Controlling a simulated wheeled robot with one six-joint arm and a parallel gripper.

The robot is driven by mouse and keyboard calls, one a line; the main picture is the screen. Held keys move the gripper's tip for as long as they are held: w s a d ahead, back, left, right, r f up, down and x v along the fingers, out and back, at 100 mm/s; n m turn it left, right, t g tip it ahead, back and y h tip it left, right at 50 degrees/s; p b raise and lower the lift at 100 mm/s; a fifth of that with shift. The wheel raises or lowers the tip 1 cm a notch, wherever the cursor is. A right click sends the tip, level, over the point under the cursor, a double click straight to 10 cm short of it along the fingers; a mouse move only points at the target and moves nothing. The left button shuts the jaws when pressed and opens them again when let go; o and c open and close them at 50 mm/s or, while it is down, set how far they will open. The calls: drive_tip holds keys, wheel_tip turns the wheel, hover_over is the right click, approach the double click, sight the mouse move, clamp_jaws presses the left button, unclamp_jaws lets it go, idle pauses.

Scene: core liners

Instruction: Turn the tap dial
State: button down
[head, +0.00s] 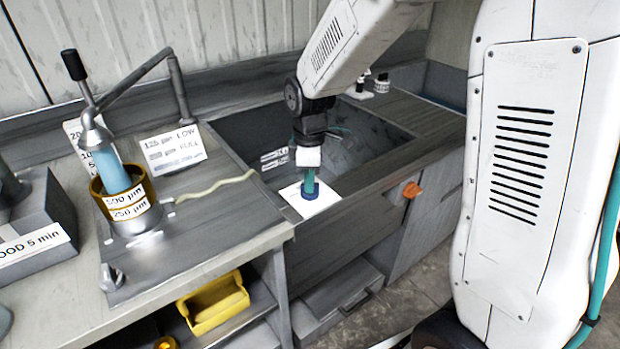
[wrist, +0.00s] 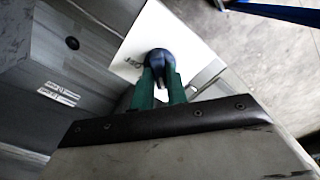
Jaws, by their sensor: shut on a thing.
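A small dark blue dial (head: 310,194) stands over a white card (head: 327,206) at the front edge of the sink. My gripper (head: 309,182) points down onto it, with its teal fingers shut on the dial. In the wrist view the rounded top of the dial (wrist: 160,58) shows at the tips of my gripper (wrist: 160,75), with the white card (wrist: 185,35) behind it. The card bears dark lettering, partly hidden. The fingers and my wrist hide part of the dial, and its turned angle cannot be told.
The sink basin (head: 265,130) opens behind the dial. An orange knob (head: 411,190) sticks out of the cabinet front to the right. A metal column with a black-knobbed lever (head: 73,65) and a brass ring (head: 125,190) stand left. A yellow tray (head: 213,305) lies on the lower shelf.

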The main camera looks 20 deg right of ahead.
drive_tip(key=shift+r, duration=0.1)
drive_tip(key=c, duration=1.4)
unclamp_jaws()
wheel_tip(320, 180, up, 8)
drive_tip(key=shift+f, duration=0.15)
